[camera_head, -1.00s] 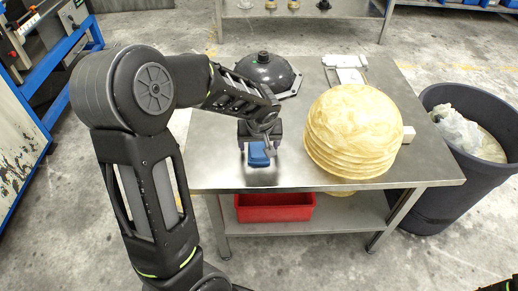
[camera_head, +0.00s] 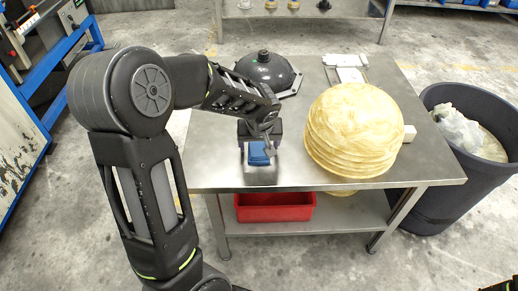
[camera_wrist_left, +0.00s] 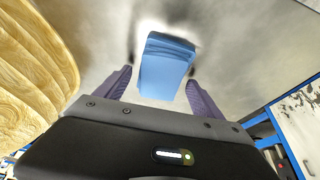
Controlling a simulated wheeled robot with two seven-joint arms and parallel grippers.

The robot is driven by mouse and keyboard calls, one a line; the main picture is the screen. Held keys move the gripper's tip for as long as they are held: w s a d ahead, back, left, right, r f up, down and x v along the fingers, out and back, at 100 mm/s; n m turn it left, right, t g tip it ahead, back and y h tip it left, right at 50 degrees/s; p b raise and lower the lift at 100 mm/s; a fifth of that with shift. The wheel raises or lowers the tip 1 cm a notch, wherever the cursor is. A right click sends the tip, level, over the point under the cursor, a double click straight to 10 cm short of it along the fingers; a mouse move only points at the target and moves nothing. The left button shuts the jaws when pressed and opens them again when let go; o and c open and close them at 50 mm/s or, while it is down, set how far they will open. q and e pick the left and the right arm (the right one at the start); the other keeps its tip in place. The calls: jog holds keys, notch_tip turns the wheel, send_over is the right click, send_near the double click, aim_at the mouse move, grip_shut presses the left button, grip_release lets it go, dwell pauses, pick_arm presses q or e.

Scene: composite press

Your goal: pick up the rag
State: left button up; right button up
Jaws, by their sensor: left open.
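The rag (camera_head: 258,153) is a small blue folded cloth on the metal table, near its front edge. It also shows in the left wrist view (camera_wrist_left: 166,68), between and just beyond the fingers. My left gripper (camera_head: 259,146) is right at the rag, pointing down. In the left wrist view its two fingers (camera_wrist_left: 160,88) are apart, one on each side of the rag, and I see no contact. The gripper partly hides the rag in the head view. My right gripper is not clearly seen; only a dark piece shows at the bottom right corner.
A stack of yellowish domes (camera_head: 352,130) stands to the right of the rag. A black dome (camera_head: 266,72) and a white tool (camera_head: 346,68) lie behind. A red bin (camera_head: 274,207) sits on the lower shelf. A dark trash bin (camera_head: 436,190) stands at the right.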

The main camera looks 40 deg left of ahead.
dwell(0.5)
pick_arm(q)
jog(key=c, duration=1.5)
